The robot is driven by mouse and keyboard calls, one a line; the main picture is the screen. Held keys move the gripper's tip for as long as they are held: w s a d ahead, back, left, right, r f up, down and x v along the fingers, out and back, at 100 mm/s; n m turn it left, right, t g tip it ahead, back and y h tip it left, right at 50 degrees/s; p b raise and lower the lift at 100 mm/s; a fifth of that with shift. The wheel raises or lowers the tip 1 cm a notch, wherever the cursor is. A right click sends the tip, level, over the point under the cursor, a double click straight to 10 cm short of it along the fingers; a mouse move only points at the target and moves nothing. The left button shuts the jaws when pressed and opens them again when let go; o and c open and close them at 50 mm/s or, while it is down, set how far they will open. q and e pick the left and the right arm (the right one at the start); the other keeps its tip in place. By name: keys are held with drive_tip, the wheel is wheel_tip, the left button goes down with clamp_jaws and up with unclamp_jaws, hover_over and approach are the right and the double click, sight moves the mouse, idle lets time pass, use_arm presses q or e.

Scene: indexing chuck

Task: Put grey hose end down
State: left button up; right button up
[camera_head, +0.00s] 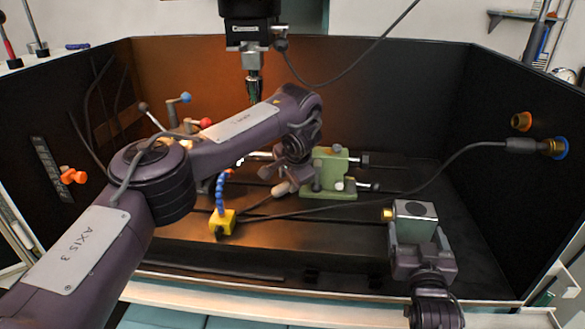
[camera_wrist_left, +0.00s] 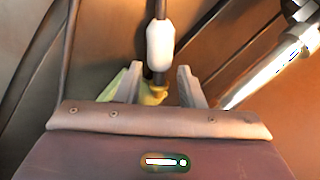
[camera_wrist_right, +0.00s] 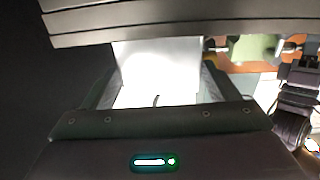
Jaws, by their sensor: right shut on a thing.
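The grey hose (camera_head: 440,178) runs from a fitting on the right wall across the dark table. It leads to a pale sleeve (camera_head: 280,188) low over the table; a pale sleeve on a dark line also shows in the left wrist view (camera_wrist_left: 160,45). My left gripper (camera_head: 285,178) is right by this sleeve. Its fingers look apart in the left wrist view (camera_wrist_left: 158,80), with the sleeve just beyond their tips and nothing clearly clamped. My right gripper (camera_head: 413,246) is shut on a shiny metal block (camera_head: 413,210) with a brass fitting at its left side; the block shows bright in the right wrist view (camera_wrist_right: 158,70).
A yellow block (camera_head: 222,222) with a blue jointed nozzle stands left of the sleeve. A green vise (camera_head: 330,173) stands just right of my left gripper. A spindle (camera_head: 252,75) hangs above. Dark walls enclose the table; its front middle is fairly clear.

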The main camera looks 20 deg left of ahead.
use_arm(q)
drive_tip(key=v, duration=1.2)
use_arm(e)
drive_tip(key=shift+f, duration=0.4)
drive_tip(key=o, duration=1)
drive_tip(key=shift+w+r, duration=0.1)
drive_tip(key=shift+s+r, duration=0.1)
drive_tip(key=shift+s, duration=0.15)
use_arm(q)
drive_tip(key=shift+w, duration=0.15)
use_arm(e)
drive_tip(key=s, duration=0.3)
drive_tip(key=s+d, duration=0.1)
drive_tip(key=s, duration=0.7)
drive_tip(key=shift+s+d, duration=0.15)
drive_tip(key=shift+s, duration=0.1)
